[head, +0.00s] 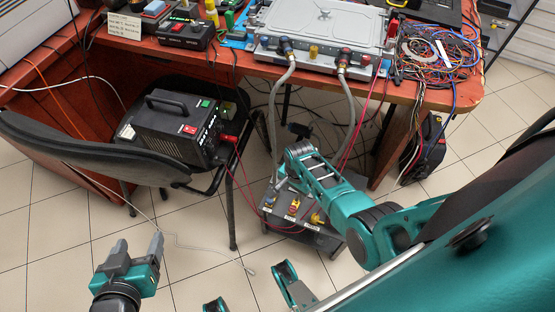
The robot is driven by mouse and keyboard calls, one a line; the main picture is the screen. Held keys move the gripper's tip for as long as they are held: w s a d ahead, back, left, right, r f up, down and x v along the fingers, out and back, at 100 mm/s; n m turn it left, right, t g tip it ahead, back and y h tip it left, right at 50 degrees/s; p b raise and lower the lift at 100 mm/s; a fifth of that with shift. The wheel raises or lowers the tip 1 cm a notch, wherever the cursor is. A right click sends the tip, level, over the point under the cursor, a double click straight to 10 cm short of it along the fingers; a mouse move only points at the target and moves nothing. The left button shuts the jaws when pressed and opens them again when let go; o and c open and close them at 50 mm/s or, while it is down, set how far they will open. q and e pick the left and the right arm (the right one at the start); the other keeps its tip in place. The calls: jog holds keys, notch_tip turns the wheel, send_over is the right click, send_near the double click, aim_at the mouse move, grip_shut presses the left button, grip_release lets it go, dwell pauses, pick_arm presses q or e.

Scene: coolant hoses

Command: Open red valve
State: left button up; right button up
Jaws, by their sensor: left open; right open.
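A low grey unit (333,238) stands on the floor under the table. Its top carries small fittings: a red and yellow one (294,204) in the middle and a yellow one (316,218) at the right. I cannot tell for sure which of these is the red valve, nor its handle's angle. My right gripper (283,181) is at the unit's upper left side, beside the fittings; its fingertips are small and partly hidden. My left gripper (138,250) is open and empty above the floor at the lower left, well away from the unit.
Two grey hoses (273,105) run from the metal plate (320,22) on the red table (435,92) down towards the unit. A chair (90,140) holds a black power box (180,125) to the left. Red cables hang near the unit. A backpack (425,150) stands right.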

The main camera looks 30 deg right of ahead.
aim_at(293, 209)
notch_tip(293, 209, down, 11)
jog(key=b, duration=1.2)
jog(key=shift+f, duration=0.15)
jog(key=shift+f+b, duration=0.7)
jog(key=shift+b, duration=0.1)
pick_arm(q)
notch_tip(293, 209, down, 10)
jog(key=d, duration=0.2)
jog(key=shift+w+h, duration=0.3)
jog(key=shift+w, duration=0.05)
jog(key=shift+d+r, duration=0.1)
jog(key=shift+w, duration=0.1)
pick_arm(e)
grip_shut()
